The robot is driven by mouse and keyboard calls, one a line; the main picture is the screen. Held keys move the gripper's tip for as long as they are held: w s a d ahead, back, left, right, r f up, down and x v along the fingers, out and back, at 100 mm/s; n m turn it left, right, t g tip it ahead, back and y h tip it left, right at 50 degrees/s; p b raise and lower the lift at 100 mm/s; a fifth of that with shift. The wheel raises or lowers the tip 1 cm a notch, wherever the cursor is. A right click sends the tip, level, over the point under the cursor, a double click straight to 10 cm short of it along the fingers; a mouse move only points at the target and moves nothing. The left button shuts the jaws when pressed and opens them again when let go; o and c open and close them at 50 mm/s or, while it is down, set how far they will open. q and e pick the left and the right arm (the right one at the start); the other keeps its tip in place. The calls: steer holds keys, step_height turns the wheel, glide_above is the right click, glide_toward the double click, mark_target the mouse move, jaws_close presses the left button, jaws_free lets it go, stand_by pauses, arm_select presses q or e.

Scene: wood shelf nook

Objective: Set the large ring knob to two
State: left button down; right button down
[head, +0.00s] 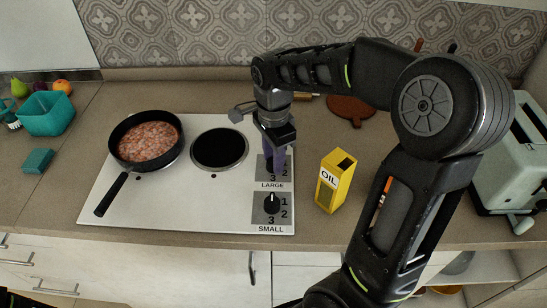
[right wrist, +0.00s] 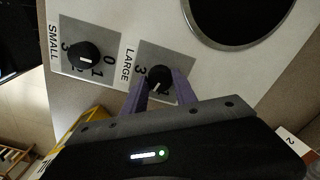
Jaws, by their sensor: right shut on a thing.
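The large ring knob (right wrist: 159,78) is a black dial on a grey panel marked LARGE, at the right side of the white stove (head: 215,215). My right gripper (head: 275,158) reaches down from above, its purple fingers (right wrist: 160,92) shut on this knob from both sides. The 3 shows beside the knob; other digits are partly hidden by the fingers, so I cannot tell the exact setting. In the head view the gripper hides most of the knob. My left gripper is not in view.
The small ring knob (head: 271,205) sits just in front, free. A yellow oil carton (head: 335,181) stands close to the right of the stove. A pan (head: 120,160) with food is on the left ring; the right ring (head: 219,148) is bare. A toaster (head: 512,165) stands far right.

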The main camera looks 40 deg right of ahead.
steer(key=shift+m, duration=1.5)
steer(key=c, duration=1)
jaws_free()
steer(key=shift+o, duration=0.2)
steer(key=shift+r+b, duration=0.3)
steer(key=shift+r, duration=3.65)
